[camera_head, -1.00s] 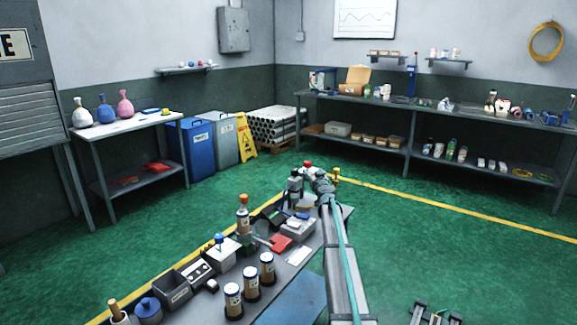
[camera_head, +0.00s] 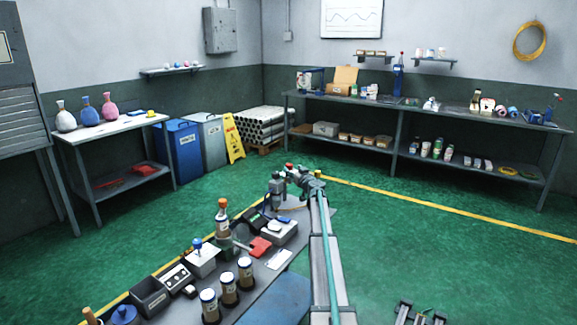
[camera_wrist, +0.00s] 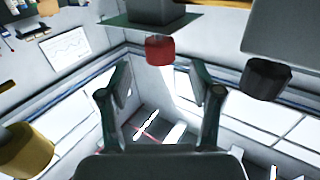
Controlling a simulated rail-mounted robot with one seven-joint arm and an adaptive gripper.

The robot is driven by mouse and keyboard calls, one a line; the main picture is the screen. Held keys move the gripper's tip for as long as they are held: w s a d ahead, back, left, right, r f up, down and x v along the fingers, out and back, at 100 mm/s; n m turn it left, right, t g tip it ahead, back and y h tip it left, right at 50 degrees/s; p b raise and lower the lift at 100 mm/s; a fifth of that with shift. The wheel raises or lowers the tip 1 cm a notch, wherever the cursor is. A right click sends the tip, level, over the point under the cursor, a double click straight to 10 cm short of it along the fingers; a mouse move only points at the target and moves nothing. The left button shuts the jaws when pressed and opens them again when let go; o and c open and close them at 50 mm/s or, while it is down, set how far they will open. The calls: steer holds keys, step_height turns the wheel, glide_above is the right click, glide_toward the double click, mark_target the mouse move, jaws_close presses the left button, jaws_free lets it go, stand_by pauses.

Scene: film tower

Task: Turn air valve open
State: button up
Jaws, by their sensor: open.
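A red knob (camera_wrist: 159,50) shows in the wrist view, just beyond and between my open fingers, under a dark block. I cannot tell for certain that it is the air valve. My gripper (camera_wrist: 160,82) is open with nothing between its fingertips. A black knob (camera_wrist: 265,78) is to the right and a yellow knob (camera_wrist: 25,150) is at the lower left. In the head view a small red knob (camera_head: 289,166) shows at the bench's far end, beside the end of my arm. My fingers are too small there to make out, and any contact is unclear.
The bench (camera_head: 325,212) carries several brown jars (camera_head: 229,290), a bottle (camera_head: 222,220), a switch box (camera_head: 175,278) and an open grey bin (camera_head: 150,298) left of my arm. A grey upright device (camera_head: 277,192) stands close to my arm's end.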

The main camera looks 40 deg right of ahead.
mark_target(291, 167)
steer(key=p+x, duration=0.1)
steer(key=x, duration=0.4)
steer(key=shift+w+d, duration=0.1)
steer(key=shift+w, duration=0.05)
